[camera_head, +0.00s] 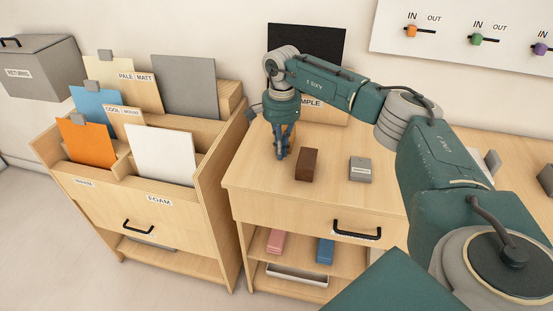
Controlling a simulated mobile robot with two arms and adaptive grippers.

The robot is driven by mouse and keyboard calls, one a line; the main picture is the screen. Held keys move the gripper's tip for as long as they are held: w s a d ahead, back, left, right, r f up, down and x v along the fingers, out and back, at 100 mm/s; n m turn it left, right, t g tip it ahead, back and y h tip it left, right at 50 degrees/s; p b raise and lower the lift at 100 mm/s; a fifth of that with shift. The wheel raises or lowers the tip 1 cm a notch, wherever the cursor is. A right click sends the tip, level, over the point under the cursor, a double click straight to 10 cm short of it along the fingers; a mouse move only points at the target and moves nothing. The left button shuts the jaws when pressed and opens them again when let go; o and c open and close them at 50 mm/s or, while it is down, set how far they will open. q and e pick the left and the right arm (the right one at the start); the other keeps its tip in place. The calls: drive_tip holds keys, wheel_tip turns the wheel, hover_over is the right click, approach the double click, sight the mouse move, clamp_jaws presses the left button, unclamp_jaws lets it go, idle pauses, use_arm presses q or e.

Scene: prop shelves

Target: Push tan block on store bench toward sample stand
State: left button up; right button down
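My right arm comes in from the right, and its gripper (282,153) points down at the left part of the wooden bench (250,170). Its fingers look close together with nothing between them. A dark brown block (307,165) stands just right of the fingers, with a small gap visible. A grey labelled block (360,168) stands further right. The sample stand (331,110), with a black panel (320,40), is at the back of the bench, partly hidden by my arm. A brownish block (546,179) is cut off at the right edge; I cannot tell whether it is tan. My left gripper is out of view.
A wooden rack (215,165) with coloured boards stands left of the bench. A grey returns box (40,75) is at the upper left. A pink block (275,241) and a blue block (325,250) are on the shelf below. A switch panel (455,60) hangs on the wall.

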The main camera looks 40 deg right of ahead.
drive_tip(key=shift+w+d+f+b, duration=0.1)
drive_tip(key=shift+w+d+b, duration=0.05)
drive_tip(key=shift+w+d, duration=0.45)
drive_tip(key=shift+w+d+r+b, duration=0.15)
drive_tip(key=shift+w+d, duration=0.25)
drive_tip(key=shift+d, duration=0.45)
drive_tip(key=shift+w+d+f+b, duration=0.2)
drive_tip(key=shift+w+d, duration=0.3)
drive_tip(key=shift+d, duration=0.2)
drive_tip(key=shift+s+a+p, duration=0.2)
drive_tip(key=shift+a+p, duration=0.1)
drive_tip(key=shift+p, duration=0.15)
drive_tip(key=shift+s+a+f, duration=0.1)
drive_tip(key=shift+s+a, duration=0.25)
drive_tip(key=shift+a, duration=0.05)
wheel_tip(320, 180, up, 3)
drive_tip(key=shift+w+a+f+p, duration=0.1)
drive_tip(key=shift+w+f+p, duration=0.1)
drive_tip(key=shift+p, duration=1.05)
drive_tip(key=shift+r+p, duration=2.6)
drive_tip(key=shift+r, duration=0.8)
drive_tip(key=shift+f, duration=0.1)
